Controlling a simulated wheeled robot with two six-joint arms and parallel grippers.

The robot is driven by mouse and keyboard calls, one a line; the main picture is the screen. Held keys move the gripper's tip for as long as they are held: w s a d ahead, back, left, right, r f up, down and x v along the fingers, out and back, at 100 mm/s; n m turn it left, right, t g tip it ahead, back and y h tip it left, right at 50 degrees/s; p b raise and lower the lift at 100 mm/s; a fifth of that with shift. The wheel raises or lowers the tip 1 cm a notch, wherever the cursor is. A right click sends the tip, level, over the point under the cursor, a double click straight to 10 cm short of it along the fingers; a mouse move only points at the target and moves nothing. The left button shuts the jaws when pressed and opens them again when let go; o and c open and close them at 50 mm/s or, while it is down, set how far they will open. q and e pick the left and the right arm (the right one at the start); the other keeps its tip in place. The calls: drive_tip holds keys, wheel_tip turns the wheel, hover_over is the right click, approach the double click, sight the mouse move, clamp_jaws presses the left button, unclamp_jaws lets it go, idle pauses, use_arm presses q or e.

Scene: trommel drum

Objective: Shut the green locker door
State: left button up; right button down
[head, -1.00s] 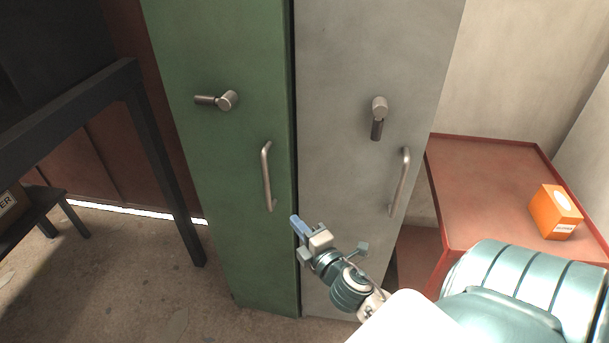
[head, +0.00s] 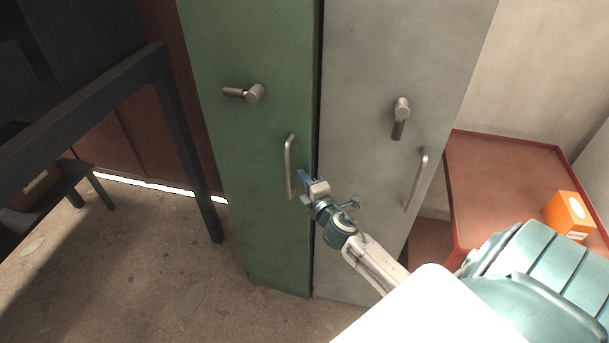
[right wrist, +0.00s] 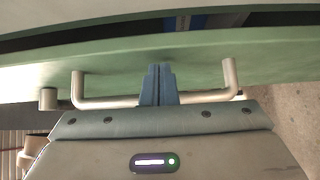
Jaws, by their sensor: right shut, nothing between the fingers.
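The green locker door (head: 255,190) is tall and narrow, with a vertical bar handle (head: 290,168) and a lever (head: 245,93) lying level above it. In the right wrist view, a dark gap runs along the edge of the green door (right wrist: 60,75), so it looks slightly ajar. My right gripper (head: 304,178) is shut and empty, just right of the handle's lower part. In the right wrist view its blue fingers (right wrist: 157,84) overlap the handle bar (right wrist: 205,98); I cannot tell whether they touch it or the door. My left gripper is not in view.
A grey locker (head: 365,150) with its own handle and a downward lever stands directly to the right. A red table (head: 500,185) with an orange box (head: 568,214) is at the far right. A dark metal frame (head: 185,150) stands at left. The floor before the green door is clear.

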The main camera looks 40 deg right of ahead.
sight(309, 169)
drive_tip(key=shift+w+d, duration=0.1)
drive_tip(key=shift+d, duration=0.05)
drive_tip(key=shift+w+d+b, duration=0.25)
drive_tip(key=shift+w+d, duration=0.15)
drive_tip(key=shift+d, duration=0.25)
drive_tip(key=shift+w+d+b, duration=0.25)
drive_tip(key=shift+w+d, duration=0.15)
drive_tip(key=shift+d, duration=0.2)
drive_tip(key=shift+w+d+r, duration=0.1)
drive_tip(key=shift+d, duration=0.15)
drive_tip(key=shift+a+r, duration=0.2)
drive_tip(key=shift+r, duration=0.05)
drive_tip(key=shift+d, duration=0.1)
